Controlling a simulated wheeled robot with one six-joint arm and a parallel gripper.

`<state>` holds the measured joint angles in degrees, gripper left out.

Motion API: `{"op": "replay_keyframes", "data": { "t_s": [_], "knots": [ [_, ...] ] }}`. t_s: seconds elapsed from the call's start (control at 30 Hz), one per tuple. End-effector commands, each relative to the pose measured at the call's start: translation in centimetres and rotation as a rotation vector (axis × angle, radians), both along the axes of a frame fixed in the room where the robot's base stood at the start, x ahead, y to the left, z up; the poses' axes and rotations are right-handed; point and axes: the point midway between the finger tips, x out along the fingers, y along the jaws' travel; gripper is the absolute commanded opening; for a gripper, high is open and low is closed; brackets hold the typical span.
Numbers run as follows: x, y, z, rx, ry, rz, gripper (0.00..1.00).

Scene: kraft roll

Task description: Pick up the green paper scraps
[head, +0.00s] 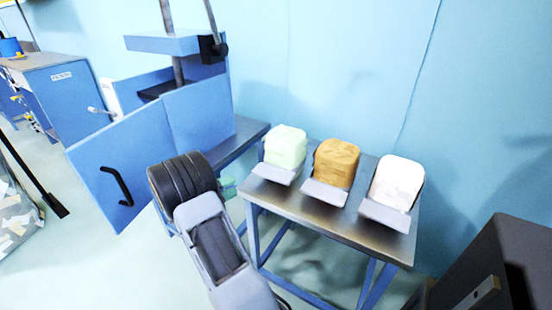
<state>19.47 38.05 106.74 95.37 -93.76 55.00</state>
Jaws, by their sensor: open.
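A pale green, rounded block (286,147), which looks like the green paper scraps, sits in a grey holder with a sloping front flap (274,174). It is at the left end of a metal-topped table. My arm rises from the bottom middle to a dark ribbed joint left of this table. My gripper is not to be seen; the arm hides whatever lies behind it. A small green thing (229,187) shows low beside the arm, partly hidden; I cannot tell what it is.
On the same table (290,205), a brown block (336,162) and a white block (398,182) sit in similar holders. A blue machine with an open door (118,172) stands at left. A dark box (500,270) fills the lower right. A bin of scraps (14,220) is at far left.

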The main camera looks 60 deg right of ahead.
Motion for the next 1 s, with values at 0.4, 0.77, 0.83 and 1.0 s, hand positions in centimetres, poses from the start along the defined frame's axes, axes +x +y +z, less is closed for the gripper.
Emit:
{"op": "replay_keyframes", "data": {
  "t_s": [0.4,0.77,0.83,1.0],
  "knots": [
    [-3.7,-6.6,-0.1,0.000,0.000,-0.025,0.47],
    [-4.7,-8.8,-0.2,0.000,0.000,-0.020,0.47],
    [-5.1,-9.6,-0.3,0.000,0.000,-0.022,0.47],
    [-6.0,-11.6,-0.4,0.000,0.001,-0.020,0.47]
  ]
}}
